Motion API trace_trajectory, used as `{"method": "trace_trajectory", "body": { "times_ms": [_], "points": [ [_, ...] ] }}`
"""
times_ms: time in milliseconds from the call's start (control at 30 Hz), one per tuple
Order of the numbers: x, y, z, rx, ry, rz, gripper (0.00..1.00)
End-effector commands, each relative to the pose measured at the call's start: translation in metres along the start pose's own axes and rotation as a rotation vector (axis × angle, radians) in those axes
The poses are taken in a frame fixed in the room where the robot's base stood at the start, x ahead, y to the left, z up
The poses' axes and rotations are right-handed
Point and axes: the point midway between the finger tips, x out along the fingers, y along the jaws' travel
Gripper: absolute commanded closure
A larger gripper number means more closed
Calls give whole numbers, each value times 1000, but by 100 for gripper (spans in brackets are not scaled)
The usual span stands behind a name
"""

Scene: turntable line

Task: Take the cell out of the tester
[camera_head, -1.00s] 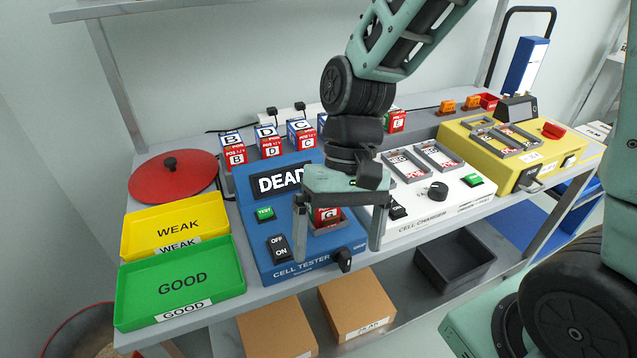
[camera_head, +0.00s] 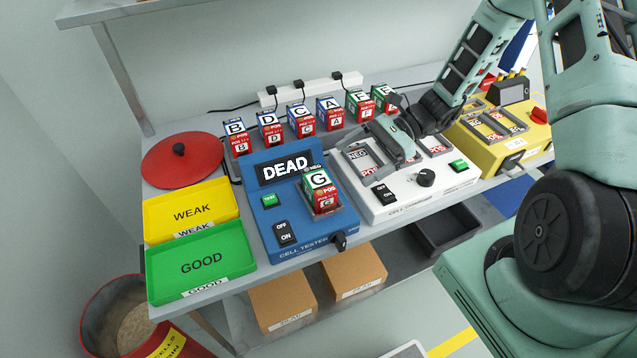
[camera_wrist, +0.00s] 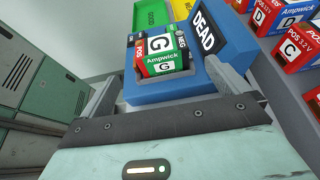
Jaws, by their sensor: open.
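The cell G (camera_head: 320,190), green, white and red, stands in the slot of the blue cell tester (camera_head: 262,222). The tester's screen (camera_head: 285,168) reads DEAD. My gripper (camera_head: 366,150) is open and empty, to the right of the cell and over the white charger, tilted over sideways. In the wrist view the cell (camera_wrist: 160,52) shows beyond and between the spread fingers (camera_wrist: 168,88), apart from them. The tester's blue body (camera_wrist: 180,88) lies behind the fingers there.
The white cell charger (camera_head: 400,207) is right of the tester, the yellow unit (camera_head: 505,150) further right. Several labelled cells (camera_head: 270,133) stand along the back. Green GOOD (camera_head: 200,290) and yellow WEAK (camera_head: 190,232) trays are left. A red bin (camera_head: 135,325) stands on the floor.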

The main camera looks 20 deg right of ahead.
Motion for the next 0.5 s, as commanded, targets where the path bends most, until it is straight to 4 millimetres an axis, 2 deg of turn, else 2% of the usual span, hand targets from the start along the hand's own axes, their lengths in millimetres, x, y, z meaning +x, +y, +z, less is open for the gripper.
{"method": "trace_trajectory", "body": {
  "times_ms": [100,233,500],
  "points": [
    [26,1,3,2,-1,4,0],
    [50,1,3,2,-1,5,0],
    [72,0,2,-2,1,3,0]
  ]
}}
